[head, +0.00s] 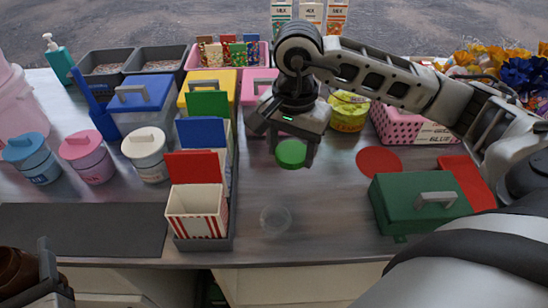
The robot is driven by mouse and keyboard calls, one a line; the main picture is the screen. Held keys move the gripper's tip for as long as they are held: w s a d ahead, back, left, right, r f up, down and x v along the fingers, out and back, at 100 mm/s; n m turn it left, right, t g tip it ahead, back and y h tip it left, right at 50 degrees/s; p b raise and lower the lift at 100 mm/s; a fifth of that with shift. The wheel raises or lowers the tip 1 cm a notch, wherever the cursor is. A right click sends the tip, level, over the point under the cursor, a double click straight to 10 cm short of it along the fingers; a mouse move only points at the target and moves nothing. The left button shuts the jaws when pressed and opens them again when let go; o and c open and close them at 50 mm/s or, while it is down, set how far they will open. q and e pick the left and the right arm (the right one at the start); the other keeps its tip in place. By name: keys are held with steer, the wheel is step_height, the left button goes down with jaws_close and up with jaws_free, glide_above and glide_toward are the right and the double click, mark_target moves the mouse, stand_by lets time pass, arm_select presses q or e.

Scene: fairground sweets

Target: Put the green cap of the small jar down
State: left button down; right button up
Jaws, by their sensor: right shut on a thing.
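My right gripper (291,152) is shut on the green cap (291,154), a round green lid held above the grey counter (340,205). A clear, round, glass-like thing (275,219) stands on the counter below and slightly left of the cap; it may be the small jar, seen from above with no lid on it. The cap is apart from it. My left gripper (40,282) is partly in view at the bottom left corner, cut off by the frame, and its opening cannot be made out.
A rack with red-striped boxes (196,212) stands left of the clear thing. A green case (420,203) and a flat red disc (379,162) lie to the right. Lidded jars (88,158) and a dark mat (80,229) are at left. The counter around the clear thing is free.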

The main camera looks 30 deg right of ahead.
arm_select(q)
steer(key=shift+w+r, duration=0.1)
steer(key=shift+r, duration=0.4)
arm_select(e)
glide_above(275, 174)
steer(key=f, duration=0.5)
steer(key=shift+s+f, duration=0.2)
arm_select(q)
steer(key=shift+r+p, duration=0.55)
steer(key=shift+p, duration=0.25)
arm_select(e)
step_height(275, 174, down, 3)
steer(key=shift+w, duration=0.15)
steer(key=shift+f, duration=0.25)
arm_select(q)
steer(key=shift+f, duration=0.1)
steer(key=shift+f, duration=0.15)
arm_select(e)
steer(key=shift+f, duration=0.2)
steer(key=o, duration=1.1)
steer(key=shift+r, duration=0.1)
